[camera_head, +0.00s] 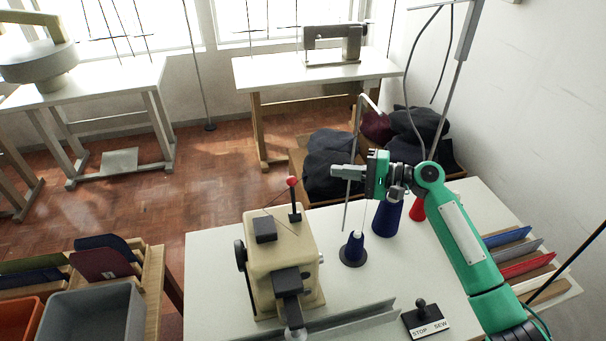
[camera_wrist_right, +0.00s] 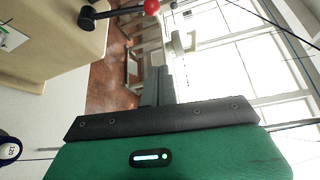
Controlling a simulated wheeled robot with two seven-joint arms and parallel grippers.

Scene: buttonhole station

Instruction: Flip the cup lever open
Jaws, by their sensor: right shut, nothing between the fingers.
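The sewing machine (camera_head: 280,254) is cream coloured and stands on the white table; its body also shows at the upper left of the right wrist view (camera_wrist_right: 60,40). A black lever with a red ball knob (camera_head: 292,182) stands upright at its back top. The knob also shows at the top of the right wrist view (camera_wrist_right: 151,6). My right gripper (camera_head: 336,171) is shut and empty, pointing left, to the right of the knob and apart from it. Its fingers show in the wrist view (camera_wrist_right: 160,75). My left gripper is out of view.
A thin bent stand rod (camera_head: 347,205) rises close to the gripper. A stop/sew switch (camera_head: 425,321) sits at the front. Grey bin (camera_head: 95,315) is at left.

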